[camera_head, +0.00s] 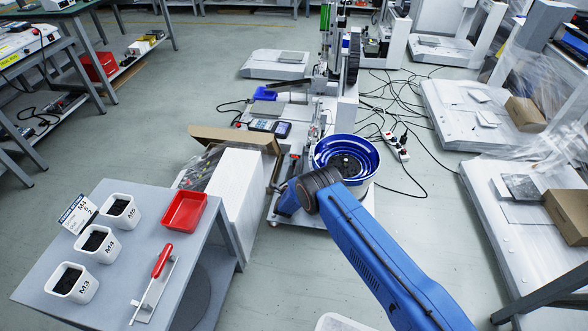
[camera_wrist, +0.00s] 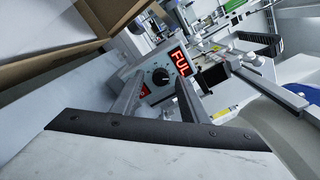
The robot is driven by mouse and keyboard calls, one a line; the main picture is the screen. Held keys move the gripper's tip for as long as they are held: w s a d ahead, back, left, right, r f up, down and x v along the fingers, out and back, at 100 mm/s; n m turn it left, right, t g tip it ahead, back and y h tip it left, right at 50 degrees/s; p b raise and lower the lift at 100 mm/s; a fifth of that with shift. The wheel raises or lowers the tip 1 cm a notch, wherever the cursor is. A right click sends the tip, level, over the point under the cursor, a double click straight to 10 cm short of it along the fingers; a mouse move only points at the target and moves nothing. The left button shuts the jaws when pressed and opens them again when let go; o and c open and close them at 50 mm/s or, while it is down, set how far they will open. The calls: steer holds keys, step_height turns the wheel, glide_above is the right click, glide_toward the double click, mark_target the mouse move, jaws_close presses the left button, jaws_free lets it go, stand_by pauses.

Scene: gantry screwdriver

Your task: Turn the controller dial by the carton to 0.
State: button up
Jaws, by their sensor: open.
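In the wrist view, the controller's black dial (camera_wrist: 160,77) sits on a grey panel with pale scale marks around it. The dial's pointer setting is too small to read. A red lit display (camera_wrist: 181,63) beside it reads "FUL", tilted in the picture. My gripper (camera_wrist: 160,92) is open, one finger to the left of the dial and one to the right, with nothing seen between them. Whether the fingers touch the panel cannot be told. The open brown carton (camera_wrist: 72,50) is at upper left; it also shows in the head view (camera_head: 235,136), left of my arm.
A blue feeder bowl (camera_head: 372,153) stands close to my wrist. A side table (camera_head: 130,262) holds white cups of screws, a red tray (camera_head: 185,210) and a red-handled screwdriver (camera_head: 162,260). Cables and a power strip (camera_head: 394,144) lie on the floor.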

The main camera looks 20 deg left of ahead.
steer(key=shift+w, duration=0.15)
steer(key=shift+c, duration=0.6)
jaws_close()
steer(key=shift+n, duration=0.4)
steer(key=n, duration=0.8)
steer(key=shift+r, duration=0.1)
steer(key=n, duration=0.9)
steer(key=shift+n, duration=0.4)
steer(key=shift+a, duration=0.1)
